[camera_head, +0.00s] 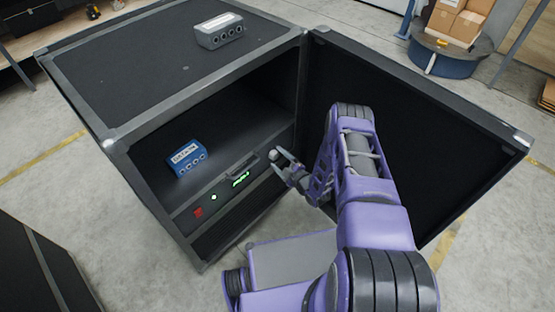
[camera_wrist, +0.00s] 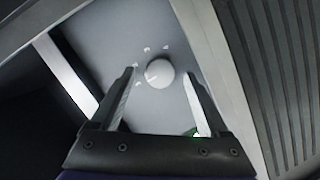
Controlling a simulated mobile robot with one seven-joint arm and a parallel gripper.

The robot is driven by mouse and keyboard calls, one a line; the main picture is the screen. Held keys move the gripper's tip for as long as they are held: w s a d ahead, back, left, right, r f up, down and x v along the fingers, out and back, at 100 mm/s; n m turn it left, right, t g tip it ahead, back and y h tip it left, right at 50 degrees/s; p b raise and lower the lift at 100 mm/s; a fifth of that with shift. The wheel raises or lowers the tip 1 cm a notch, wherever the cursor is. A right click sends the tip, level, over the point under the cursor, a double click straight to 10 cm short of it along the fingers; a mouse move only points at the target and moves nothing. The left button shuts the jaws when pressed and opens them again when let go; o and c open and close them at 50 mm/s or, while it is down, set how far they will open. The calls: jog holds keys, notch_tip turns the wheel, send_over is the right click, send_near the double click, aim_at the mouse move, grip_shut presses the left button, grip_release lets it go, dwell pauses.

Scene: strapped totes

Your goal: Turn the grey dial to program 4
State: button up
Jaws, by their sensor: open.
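The grey dial (camera_wrist: 159,73) is a round, light knob on a dark grey panel in the wrist view. Several small pale marks sit around its upper and left sides; their numbers are too small to read. My gripper (camera_wrist: 163,82) is open, with one finger to the left of the dial and one to the right, both apart from it. In the head view my gripper (camera_head: 281,164) is in front of the right end of the control panel (camera_head: 216,199) in the black case. The dial cannot be made out clearly there.
The black case (camera_head: 165,118) stands open, its door (camera_head: 420,130) swung out to the right of my arm. A blue box (camera_head: 187,157) sits inside on the shelf. A grey box (camera_head: 219,31) stands on top. The panel has a red button (camera_head: 198,212) and a green display (camera_head: 240,179).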

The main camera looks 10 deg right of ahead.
jog(key=shift+w+a+f, duration=0.1)
jog(key=shift+w+a, duration=0.1)
jog(key=shift+w, duration=0.2)
grip_shut()
